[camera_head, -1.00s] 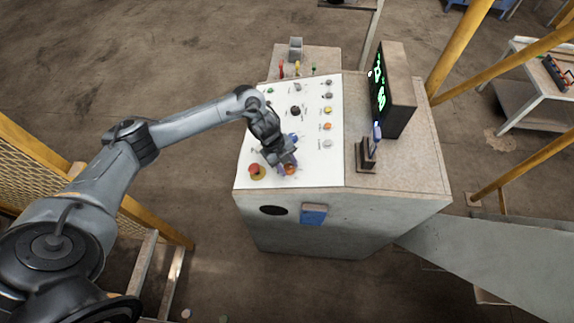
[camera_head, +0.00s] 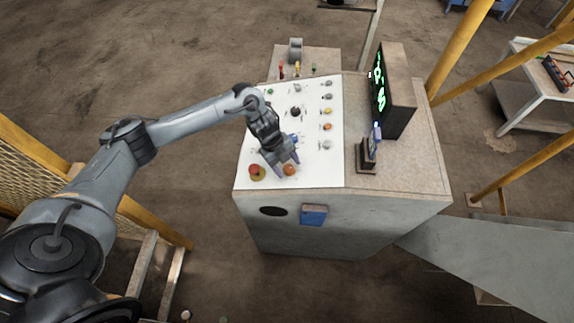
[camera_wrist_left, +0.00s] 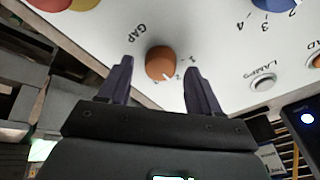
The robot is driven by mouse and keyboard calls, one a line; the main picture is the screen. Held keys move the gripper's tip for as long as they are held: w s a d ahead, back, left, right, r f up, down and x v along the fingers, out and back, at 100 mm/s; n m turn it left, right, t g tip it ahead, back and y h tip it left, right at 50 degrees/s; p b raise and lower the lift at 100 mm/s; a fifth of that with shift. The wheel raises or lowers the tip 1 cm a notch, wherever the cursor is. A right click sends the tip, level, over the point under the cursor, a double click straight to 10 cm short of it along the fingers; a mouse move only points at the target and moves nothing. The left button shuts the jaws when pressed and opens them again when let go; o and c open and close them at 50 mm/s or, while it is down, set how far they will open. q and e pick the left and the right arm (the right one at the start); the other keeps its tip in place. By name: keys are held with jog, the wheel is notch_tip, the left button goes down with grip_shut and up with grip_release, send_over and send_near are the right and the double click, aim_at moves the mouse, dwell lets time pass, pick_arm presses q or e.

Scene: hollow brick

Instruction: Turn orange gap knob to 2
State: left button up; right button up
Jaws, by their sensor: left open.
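The orange GAP knob (camera_head: 289,170) is at the front of the white panel (camera_head: 315,175). In the left wrist view the orange knob (camera_wrist_left: 161,62) lies beyond and between my fingertips, with the GAP label at its left and small numbers along its right and lower right. A pale mark shows at its lower right edge; I cannot tell exactly which number it points to. My left gripper (camera_head: 287,168) is open and empty; it also shows in the left wrist view (camera_wrist_left: 159,67), with clear space on both sides of the knob. My right gripper is not in view.
A red button on a yellow base (camera_head: 257,172) is just left of the knob. A blue knob (camera_wrist_left: 267,5) shows at the upper right of the left wrist view. Several other knobs sit farther back. A screen (camera_head: 391,88) stands right of the panel.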

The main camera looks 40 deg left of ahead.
pick_arm(q)
jog(key=b+v, duration=0.1)
jog(key=v, duration=0.9)
